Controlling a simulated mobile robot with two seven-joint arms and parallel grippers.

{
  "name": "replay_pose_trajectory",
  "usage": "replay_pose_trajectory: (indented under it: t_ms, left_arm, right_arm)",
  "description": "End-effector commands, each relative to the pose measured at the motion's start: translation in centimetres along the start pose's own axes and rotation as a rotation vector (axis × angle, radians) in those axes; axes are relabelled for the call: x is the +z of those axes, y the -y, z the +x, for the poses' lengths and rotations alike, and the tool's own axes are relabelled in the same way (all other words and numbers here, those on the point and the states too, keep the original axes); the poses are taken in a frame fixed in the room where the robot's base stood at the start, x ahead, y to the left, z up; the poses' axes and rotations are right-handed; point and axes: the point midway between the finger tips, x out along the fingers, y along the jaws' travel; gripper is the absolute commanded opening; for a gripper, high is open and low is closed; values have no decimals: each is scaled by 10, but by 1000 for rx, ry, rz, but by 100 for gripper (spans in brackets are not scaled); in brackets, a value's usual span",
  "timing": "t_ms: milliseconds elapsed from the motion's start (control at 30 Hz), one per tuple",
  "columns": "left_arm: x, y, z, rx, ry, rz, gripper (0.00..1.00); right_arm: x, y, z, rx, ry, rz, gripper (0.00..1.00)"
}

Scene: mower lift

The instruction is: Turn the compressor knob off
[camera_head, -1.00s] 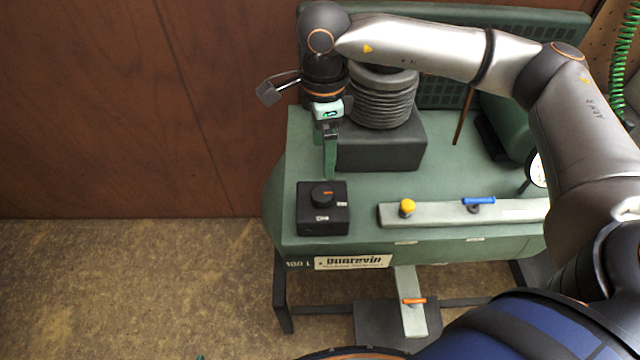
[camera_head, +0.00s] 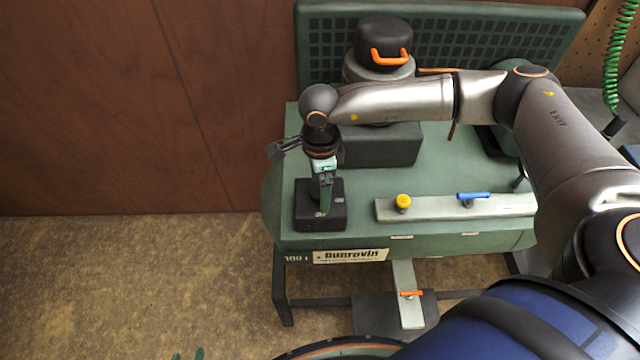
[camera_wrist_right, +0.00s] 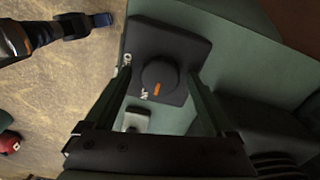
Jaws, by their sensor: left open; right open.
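The compressor knob is a round black dial on a black switch box (camera_head: 334,218) at the left front of the green compressor (camera_head: 400,160). In the right wrist view the knob (camera_wrist_right: 160,75) shows an orange mark on its rim, near one of two small white labels, too small to read surely. My right gripper (camera_head: 324,198) points down over the box and partly hides the knob. Its open fingers straddle the knob with a gap visible on each side; I cannot tell how far down they reach. Only the fingertips of my left gripper (camera_head: 188,355) show, apart, at the bottom edge.
A pale rail (camera_head: 435,208) with a yellow knob (camera_head: 403,201) and a blue lever (camera_head: 473,196) lies right of the box. A dark block (camera_head: 385,146) stands behind it. A brown wall (camera_head: 120,100) is at the back left. The floor at left is clear.

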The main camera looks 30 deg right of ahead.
Motion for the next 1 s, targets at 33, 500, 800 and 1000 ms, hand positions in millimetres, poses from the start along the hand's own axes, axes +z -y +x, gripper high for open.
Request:
replay_pose_trajectory:
  t_ms: [33, 500, 800, 1000]
  left_arm:
    - [0, 0, 0, 0, 0, 0, 50]
    - [0, 0, 0, 0, 0, 0, 50]
    - [0, 0, 0, 0, -1, 0, 50]
    - [0, 0, 1, 0, -1, 0, 50]
  right_arm:
    - [0, 0, 0, 0, 0, 0, 89]
    - [0, 0, -1, 0, 0, -1, 38]
    - [0, 0, -1, 0, 0, 0, 4]
    - [0, 0, 0, 0, 1, 11, 4]
